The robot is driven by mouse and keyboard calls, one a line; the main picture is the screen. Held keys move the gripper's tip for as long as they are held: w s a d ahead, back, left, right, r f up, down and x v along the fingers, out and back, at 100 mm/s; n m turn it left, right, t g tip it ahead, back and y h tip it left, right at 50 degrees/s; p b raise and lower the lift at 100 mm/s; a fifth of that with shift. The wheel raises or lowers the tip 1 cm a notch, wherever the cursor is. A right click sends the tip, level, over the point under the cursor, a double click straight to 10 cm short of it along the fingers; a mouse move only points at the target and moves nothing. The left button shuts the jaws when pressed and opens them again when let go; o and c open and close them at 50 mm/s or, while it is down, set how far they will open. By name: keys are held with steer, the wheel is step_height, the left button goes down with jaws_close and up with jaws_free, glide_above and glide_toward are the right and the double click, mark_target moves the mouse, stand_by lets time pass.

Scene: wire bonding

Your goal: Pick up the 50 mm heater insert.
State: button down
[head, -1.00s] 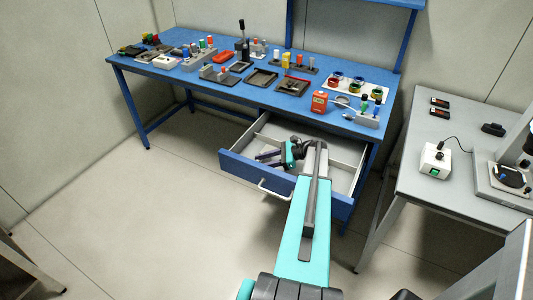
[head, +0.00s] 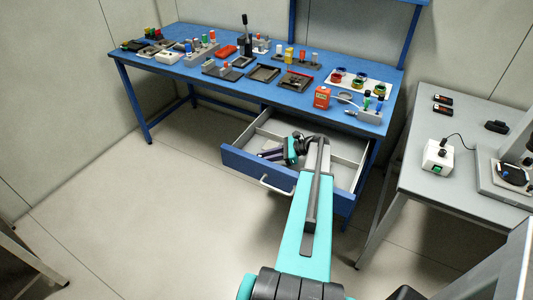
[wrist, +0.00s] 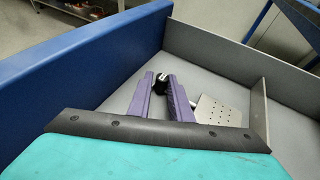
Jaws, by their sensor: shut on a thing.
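My gripper (wrist: 160,88) reaches down into the open drawer, its two purple fingers pointing away from the wrist camera. The fingers are closed on a small dark piece with a pale top (wrist: 162,78), which I take to be the 50 mm heater insert; it is mostly hidden between the fingertips, and its size cannot be read. In the head view my gripper (head: 268,154) shows inside the drawer near its front left, and the held piece cannot be made out there.
A pale perforated plate (wrist: 218,110) lies on the drawer floor right of the fingers. The drawer's blue front (wrist: 95,65) and a grey divider (wrist: 259,108) stand close by. The blue bench (head: 205,80) above carries many small parts. A grey table (head: 415,150) stands right.

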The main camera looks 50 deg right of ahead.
step_height(320, 180, up, 10)
steer(key=b, duration=0.2)
stand_by(0.6)
stand_by(0.7)
